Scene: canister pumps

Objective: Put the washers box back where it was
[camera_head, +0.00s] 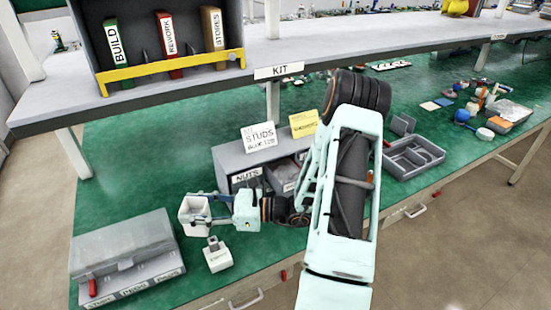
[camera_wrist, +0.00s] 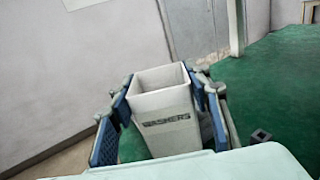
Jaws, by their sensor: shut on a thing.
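The washers box (camera_head: 192,217) is a small pale open-topped bin. It is held above the green bench left of the grey rack. In the wrist view the box (camera_wrist: 166,112) shows its WASHERS label and an empty-looking inside. My gripper (camera_head: 207,211) is shut on it, with blue finger pads against its two sides. The grey rack (camera_head: 228,160) has a NUTS bin (camera_head: 246,178) at its left and another bin beside it. A white STUDS card (camera_head: 260,137) and a yellow card (camera_head: 303,123) stand on the rack. My arm hides the rack's right part.
A small white labelled container (camera_head: 217,256) stands on the bench just below the held box. A grey divided tray (camera_head: 412,157) lies right of my arm. A raised shelf (camera_head: 300,50) runs along the back.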

